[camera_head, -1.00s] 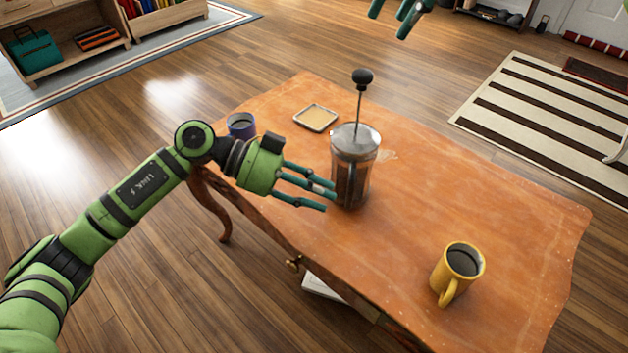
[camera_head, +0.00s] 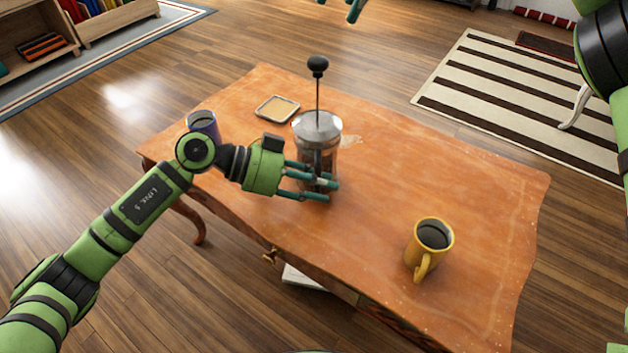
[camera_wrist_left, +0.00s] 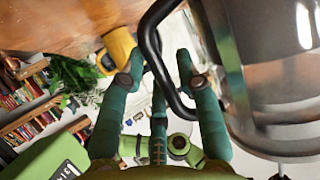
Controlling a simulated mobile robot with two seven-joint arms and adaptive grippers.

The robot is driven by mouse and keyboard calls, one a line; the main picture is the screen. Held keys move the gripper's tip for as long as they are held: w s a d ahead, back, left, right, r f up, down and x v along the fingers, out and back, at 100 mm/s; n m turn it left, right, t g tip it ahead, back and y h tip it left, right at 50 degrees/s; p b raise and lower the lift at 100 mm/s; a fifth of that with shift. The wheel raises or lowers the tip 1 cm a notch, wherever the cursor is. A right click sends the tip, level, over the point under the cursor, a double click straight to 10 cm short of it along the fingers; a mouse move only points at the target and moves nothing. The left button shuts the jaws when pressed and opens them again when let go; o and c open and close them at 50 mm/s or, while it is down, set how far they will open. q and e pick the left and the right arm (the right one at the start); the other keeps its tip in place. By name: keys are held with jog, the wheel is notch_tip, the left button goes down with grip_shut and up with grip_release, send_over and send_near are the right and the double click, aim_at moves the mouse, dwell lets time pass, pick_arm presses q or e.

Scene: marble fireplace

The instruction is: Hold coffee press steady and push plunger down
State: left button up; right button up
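The coffee press (camera_head: 319,135) stands upright on the wooden table, a glass body with a metal lid. Its plunger rod is raised, with a black knob (camera_head: 318,65) on top. My left gripper (camera_head: 325,187) is at the lower part of the press, its teal fingers overlapping the body in the head view. The glass body (camera_wrist_left: 275,75) is at the right there. Only fingertips of my right gripper (camera_head: 353,10) show, beyond the press.
On the table (camera_head: 450,180), a yellow mug (camera_head: 428,245) of dark drink stands at the front right. A blue mug (camera_head: 203,122) is behind my left wrist, and a small square tray (camera_head: 278,109) lies behind the press.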

pick_arm(q)
grip_shut()
pick_arm(e)
grip_shut()
jog(key=shift+w+a+f+n+t+h, duration=0.2)
jog(key=shift+a+f+n+t+h, duration=0.55)
jog(key=shift+n, duration=3.1)
jog(key=shift+w+a+f+n+t+h, duration=0.2)
jog(key=shift+a+f+n+h, duration=0.65)
jog(key=shift+n, duration=2.95)
jog(key=shift+w+a+f+n+t+h, duration=0.35)
jog(key=shift+f+n, duration=0.85)
jog(key=shift+n, duration=2.65)
